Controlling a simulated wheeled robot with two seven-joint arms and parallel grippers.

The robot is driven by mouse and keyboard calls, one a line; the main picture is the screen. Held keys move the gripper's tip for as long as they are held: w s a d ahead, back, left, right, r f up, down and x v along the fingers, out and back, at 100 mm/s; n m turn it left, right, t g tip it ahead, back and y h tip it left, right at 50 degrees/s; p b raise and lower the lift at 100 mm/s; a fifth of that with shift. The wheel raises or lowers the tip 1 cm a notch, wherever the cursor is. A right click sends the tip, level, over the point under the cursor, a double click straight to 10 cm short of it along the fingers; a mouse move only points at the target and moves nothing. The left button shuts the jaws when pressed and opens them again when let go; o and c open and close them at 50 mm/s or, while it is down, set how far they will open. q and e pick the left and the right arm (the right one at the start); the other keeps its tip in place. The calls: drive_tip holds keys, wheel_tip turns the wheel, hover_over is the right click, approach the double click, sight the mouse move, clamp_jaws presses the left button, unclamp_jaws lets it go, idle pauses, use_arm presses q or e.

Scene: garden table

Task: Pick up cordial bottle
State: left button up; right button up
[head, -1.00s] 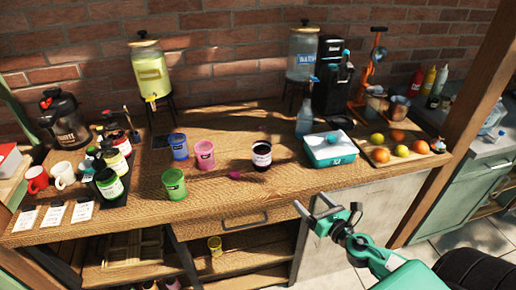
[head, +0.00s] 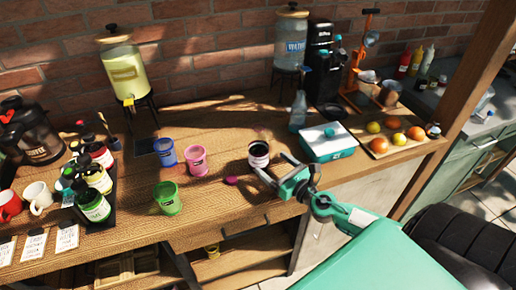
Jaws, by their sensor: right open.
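Several small bottles with dark caps and pale labels, the likely cordial bottles (head: 95,208), stand close together on a dark tray at the left of the table. The front one has a green label edge; which one is meant I cannot tell. My right gripper (head: 270,166) is open and empty. It is over the table's front edge, beside a dark jar with a white label (head: 259,160), far to the right of the bottles. I cannot tell whether it touches the jar. My left gripper is not in view.
Blue (head: 166,153), pink (head: 196,161) and green (head: 168,198) cups stand between the bottles and my right gripper. White (head: 38,196) and red mugs stand left of the tray. Drink dispensers (head: 124,72) stand behind.

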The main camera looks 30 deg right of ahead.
sight(266, 157)
drive_tip(key=w, duration=0.1)
drive_tip(key=w+p, duration=0.1)
drive_tip(key=w, duration=0.1)
drive_tip(key=shift+w+a+r, duration=0.15)
drive_tip(key=shift+w, duration=0.3)
drive_tip(key=shift+w+a+p, duration=0.1)
drive_tip(key=shift+w+p, duration=0.2)
drive_tip(key=shift+w, duration=0.1)
drive_tip(key=w, duration=0.1)
drive_tip(key=w+p, duration=0.1)
drive_tip(key=w, duration=0.1)
drive_tip(key=shift+w+a+r+p, duration=0.2)
drive_tip(key=shift+w+a+p, duration=0.1)
drive_tip(key=shift+w+p, duration=0.1)
drive_tip(key=shift+w+f, duration=0.1)
drive_tip(key=shift+w, duration=0.25)
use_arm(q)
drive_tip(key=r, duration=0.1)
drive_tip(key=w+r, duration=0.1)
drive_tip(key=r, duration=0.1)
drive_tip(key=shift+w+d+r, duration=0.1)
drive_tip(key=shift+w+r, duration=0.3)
use_arm(e)
drive_tip(key=c, duration=1.2)
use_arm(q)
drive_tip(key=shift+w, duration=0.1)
use_arm(e)
drive_tip(key=shift+c, duration=1)
